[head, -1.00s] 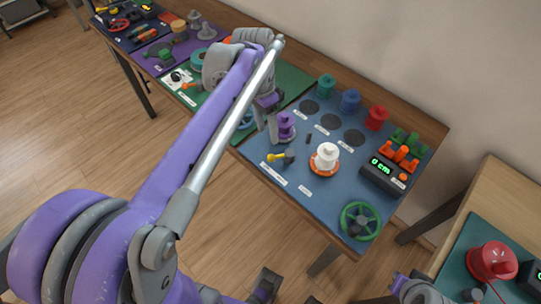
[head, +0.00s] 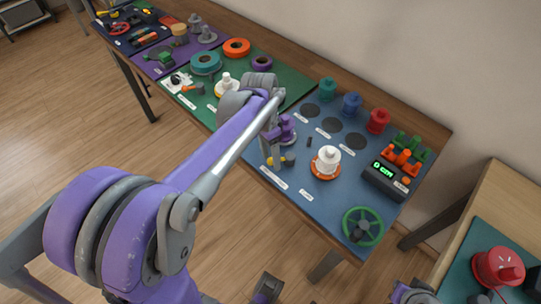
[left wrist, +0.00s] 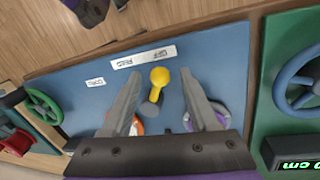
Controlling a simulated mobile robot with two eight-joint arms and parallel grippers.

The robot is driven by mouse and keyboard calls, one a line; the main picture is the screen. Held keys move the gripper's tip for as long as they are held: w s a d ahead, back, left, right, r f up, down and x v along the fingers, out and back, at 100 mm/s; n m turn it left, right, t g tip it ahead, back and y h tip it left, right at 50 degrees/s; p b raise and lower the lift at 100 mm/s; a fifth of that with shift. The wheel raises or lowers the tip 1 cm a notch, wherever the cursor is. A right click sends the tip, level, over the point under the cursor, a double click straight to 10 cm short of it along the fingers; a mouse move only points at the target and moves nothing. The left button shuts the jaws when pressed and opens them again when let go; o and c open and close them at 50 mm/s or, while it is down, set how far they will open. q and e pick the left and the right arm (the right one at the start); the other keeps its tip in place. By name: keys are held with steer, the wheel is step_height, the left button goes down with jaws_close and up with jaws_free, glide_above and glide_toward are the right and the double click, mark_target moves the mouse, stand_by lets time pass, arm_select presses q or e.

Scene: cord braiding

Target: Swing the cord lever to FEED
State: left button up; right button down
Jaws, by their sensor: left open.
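The cord lever, with a yellow knob (left wrist: 159,77) and dark base, is on the blue board (left wrist: 62,85). In the left wrist view its knob sits between the two spread fingers of my left gripper (left wrist: 160,98), with a gap on each side. The knob points toward a white label strip (left wrist: 143,56) whose words are too small to read surely. In the head view my left gripper (head: 277,160) is at the lever and partly hides it; the knob (head: 270,161) peeks out. At the bottom edge a grey part (head: 412,291) shows, perhaps my right gripper; its jaws are unclear.
A white spool on an orange ring (head: 326,162) stands right of the lever, and a purple spool (head: 287,127) stands just behind. A green handwheel (head: 362,226) is at the front right corner. A display box (head: 385,178) reads 0 cm.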

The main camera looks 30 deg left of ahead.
arm_select(q)
steer(key=shift+c, duration=0.2)
jaws_close()
steer(key=shift+s+d+n, duration=0.1)
steer(key=shift+n, duration=0.2)
steer(key=n, duration=0.1)
steer(key=s+d+n, duration=0.1)
steer(key=n, duration=0.1)
steer(key=shift+d+t+p, duration=0.15)
steer(key=shift+t+p, duration=0.15)
steer(key=shift+p, duration=0.05)
steer(key=n, duration=0.1)
steer(key=d+n, duration=0.1)
steer(key=n, duration=0.1)
steer(key=shift+s+d+t, duration=0.15)
steer(key=shift+s+t, duration=0.1)
steer(key=shift+t, duration=0.05)
steer(key=d+n, duration=0.1)
steer(key=n, duration=0.1)
steer(key=shift+s+d+n+p, duration=0.1)
steer(key=shift+d+n+p, duration=0.05)
steer(key=shift+n+p, duration=0.2)
steer(key=shift+d+n+t, duration=0.25)
steer(key=shift+d+n, duration=0.2)
steer(key=shift+n, duration=0.45)
steer(key=shift+d+n+t, duration=0.25)
steer(key=shift+d+n, duration=0.15)
steer(key=shift+n, duration=0.45)
steer(key=shift+w, duration=0.2)
